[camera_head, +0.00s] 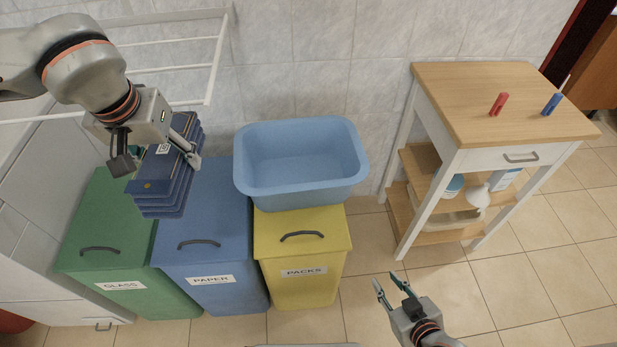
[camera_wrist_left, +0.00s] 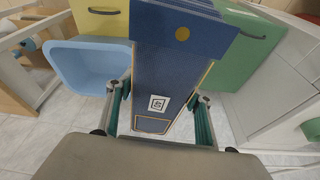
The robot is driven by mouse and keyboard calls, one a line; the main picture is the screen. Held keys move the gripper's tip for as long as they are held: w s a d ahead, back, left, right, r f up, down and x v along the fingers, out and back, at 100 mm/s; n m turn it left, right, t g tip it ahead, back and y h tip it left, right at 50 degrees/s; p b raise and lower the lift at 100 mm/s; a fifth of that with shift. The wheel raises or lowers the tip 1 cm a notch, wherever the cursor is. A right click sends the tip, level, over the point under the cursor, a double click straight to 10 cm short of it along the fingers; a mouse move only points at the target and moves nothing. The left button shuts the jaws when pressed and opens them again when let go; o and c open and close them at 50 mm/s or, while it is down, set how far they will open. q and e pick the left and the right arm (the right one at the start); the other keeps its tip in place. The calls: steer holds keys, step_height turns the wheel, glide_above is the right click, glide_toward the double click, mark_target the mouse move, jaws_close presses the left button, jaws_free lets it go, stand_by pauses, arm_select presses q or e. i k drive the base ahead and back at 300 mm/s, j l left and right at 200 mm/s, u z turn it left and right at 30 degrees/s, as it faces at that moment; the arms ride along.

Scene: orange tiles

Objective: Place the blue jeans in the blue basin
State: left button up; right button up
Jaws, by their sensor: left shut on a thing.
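The folded blue jeans (camera_head: 160,183) are a dark blue layered stack with a pale square label. My left gripper (camera_head: 157,155) is shut on them and holds them above the green and blue bins. In the left wrist view the jeans (camera_wrist_left: 170,65) fill the middle, between the two fingers (camera_wrist_left: 160,112). The light blue basin (camera_head: 300,160) is empty and stands on top of the bins, right of the jeans in the head view. It also shows at the left of the left wrist view (camera_wrist_left: 88,75). My right gripper (camera_head: 392,290) is open and empty, low above the floor.
The bins are green (camera_head: 110,230), blue (camera_head: 205,240) and yellow (camera_head: 300,250). A white drying rack (camera_head: 215,60) is on the wall at upper left. A wooden trolley (camera_head: 480,100) with red and blue pegs stands at right. The floor between is clear.

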mark_target(300, 180)
steer(key=i+l, duration=0.1)
steer(key=l, duration=0.2)
steer(key=i+l, duration=0.1)
steer(key=l, duration=0.15)
steer(key=i+l+u, duration=0.2)
steer(key=l+u, duration=0.15)
steer(key=l, duration=0.2)
steer(key=i+l+u, duration=0.2)
steer(key=k+l, duration=0.05)
steer(key=l, duration=0.05)
